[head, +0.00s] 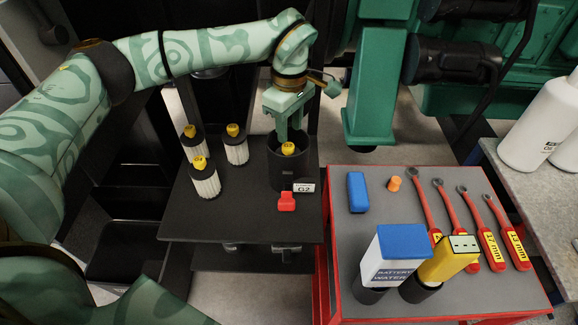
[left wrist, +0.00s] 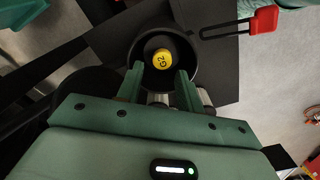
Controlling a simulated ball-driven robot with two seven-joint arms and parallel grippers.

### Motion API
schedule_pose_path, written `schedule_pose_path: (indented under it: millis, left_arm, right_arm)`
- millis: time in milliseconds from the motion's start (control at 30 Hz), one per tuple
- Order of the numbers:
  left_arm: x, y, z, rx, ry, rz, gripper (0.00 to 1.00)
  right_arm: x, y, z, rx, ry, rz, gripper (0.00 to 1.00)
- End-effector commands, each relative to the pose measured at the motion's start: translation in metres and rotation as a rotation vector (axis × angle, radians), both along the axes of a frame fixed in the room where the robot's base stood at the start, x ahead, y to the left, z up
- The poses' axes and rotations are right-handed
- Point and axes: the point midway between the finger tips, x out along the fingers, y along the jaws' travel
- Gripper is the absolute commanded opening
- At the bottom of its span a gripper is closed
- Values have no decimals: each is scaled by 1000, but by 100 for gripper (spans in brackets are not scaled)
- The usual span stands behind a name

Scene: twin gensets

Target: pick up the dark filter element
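A black cylindrical housing (head: 284,172) stands on a dark shelf beside a "G2" label (head: 304,187). Inside it shows a yellow knob (head: 288,148), marked G2 in the left wrist view (left wrist: 162,58). The element below the knob is hidden in the dark housing, so I cannot see its body. My left gripper (head: 289,124) points down just above the housing. Its fingers are apart, with nothing between them; in the left wrist view (left wrist: 159,78) they stand either side of the housing's near rim. My right gripper is not in view.
Several white pleated filters with yellow knobs, one here (head: 204,180), stand on the shelf (head: 240,220) to the left. A red cart (head: 400,215) with wrenches and bottles stands right. A green column (head: 370,110) rises behind.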

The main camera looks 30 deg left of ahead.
Motion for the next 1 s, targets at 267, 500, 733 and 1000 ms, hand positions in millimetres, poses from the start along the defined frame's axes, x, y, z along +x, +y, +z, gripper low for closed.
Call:
schedule_pose_path:
  millis: [267, 500, 733, 1000]
  left_arm:
    - [-3, 2, -46, 0, 5, 0, 37]
    - [-3, 2, -50, 0, 1, 0, 37]
    - [-3, 2, -50, 0, 1, 0, 3]
    - [-3, 2, -49, 0, 0, -1, 3]
  right_arm:
    - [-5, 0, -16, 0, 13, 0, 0]
    - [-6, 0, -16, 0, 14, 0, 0]
    - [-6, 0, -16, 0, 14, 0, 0]
    - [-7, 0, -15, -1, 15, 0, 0]
